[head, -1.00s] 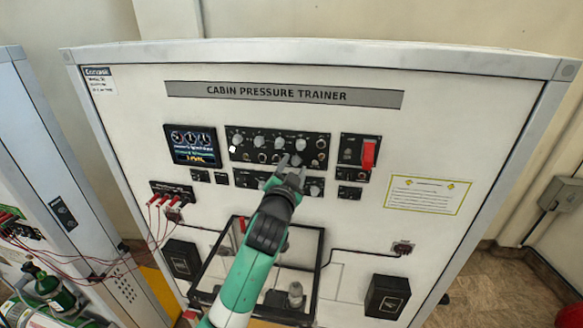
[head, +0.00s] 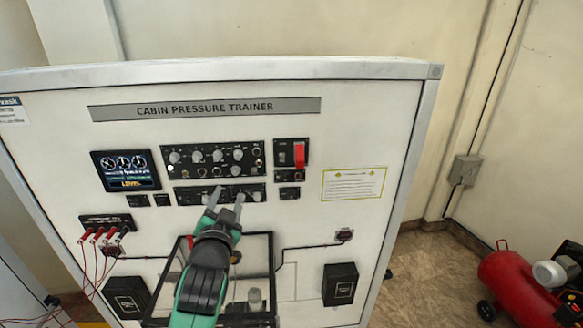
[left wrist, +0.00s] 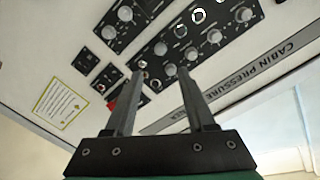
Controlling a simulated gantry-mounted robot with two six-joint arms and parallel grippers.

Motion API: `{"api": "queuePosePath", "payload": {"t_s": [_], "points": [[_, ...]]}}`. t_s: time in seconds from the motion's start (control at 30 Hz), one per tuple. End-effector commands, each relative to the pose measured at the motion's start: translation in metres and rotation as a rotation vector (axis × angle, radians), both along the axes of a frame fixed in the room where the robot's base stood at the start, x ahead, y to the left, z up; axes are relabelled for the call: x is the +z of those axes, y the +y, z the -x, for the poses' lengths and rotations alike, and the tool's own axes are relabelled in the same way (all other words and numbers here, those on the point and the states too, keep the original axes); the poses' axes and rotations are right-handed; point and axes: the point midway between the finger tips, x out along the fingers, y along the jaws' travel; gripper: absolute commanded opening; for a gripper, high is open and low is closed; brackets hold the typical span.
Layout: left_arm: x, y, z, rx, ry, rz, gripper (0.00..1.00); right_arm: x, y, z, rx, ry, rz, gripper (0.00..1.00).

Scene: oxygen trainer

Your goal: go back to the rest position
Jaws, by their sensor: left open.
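My left gripper (head: 227,203) is open and empty in front of the white cabin pressure trainer panel (head: 60,170). In the head view its fingertips overlap the lower knob panel (head: 185,196), below the upper knob panel (head: 214,160). In the left wrist view the two fingers (left wrist: 163,80) stand wide apart with nothing between them. Behind them show the upper knob panel (left wrist: 190,40) and part of the lower knob panel (left wrist: 124,16). I cannot tell the exact gap from fingertips to panel. My right gripper is not in view.
A red-covered switch (head: 300,155) sits right of the knobs, a display (head: 126,170) left. Red leads (head: 97,236) plug in at the lower left. A framed clear box (head: 262,250) juts out below. A red compressor (head: 515,288) stands on the floor at right.

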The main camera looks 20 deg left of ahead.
Motion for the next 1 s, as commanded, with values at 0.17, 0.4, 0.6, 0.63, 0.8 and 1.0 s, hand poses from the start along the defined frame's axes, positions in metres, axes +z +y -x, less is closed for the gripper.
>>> {"api": "queuePosePath", "payload": {"t_s": [0.17,0.4,0.6,0.63,0.8,1.0], "points": [[0.006,-0.013,-0.002,-0.021,-0.012,0.0,0.55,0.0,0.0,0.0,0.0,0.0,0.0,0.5],[0.139,-0.075,0.052,-0.209,-0.387,0.099,0.55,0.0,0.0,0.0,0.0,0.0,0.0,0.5],[0.245,-0.128,0.159,-0.499,-0.778,0.271,0.55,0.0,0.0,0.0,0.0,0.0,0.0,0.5],[0.255,-0.133,0.174,-0.538,-0.819,0.291,0.55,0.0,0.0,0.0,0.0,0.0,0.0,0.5],[0.279,-0.15,0.226,-0.702,-0.95,0.386,0.55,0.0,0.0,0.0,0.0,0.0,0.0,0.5],[0.279,-0.152,0.225,-0.727,-0.95,0.431,0.55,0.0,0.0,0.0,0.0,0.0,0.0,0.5]]}}
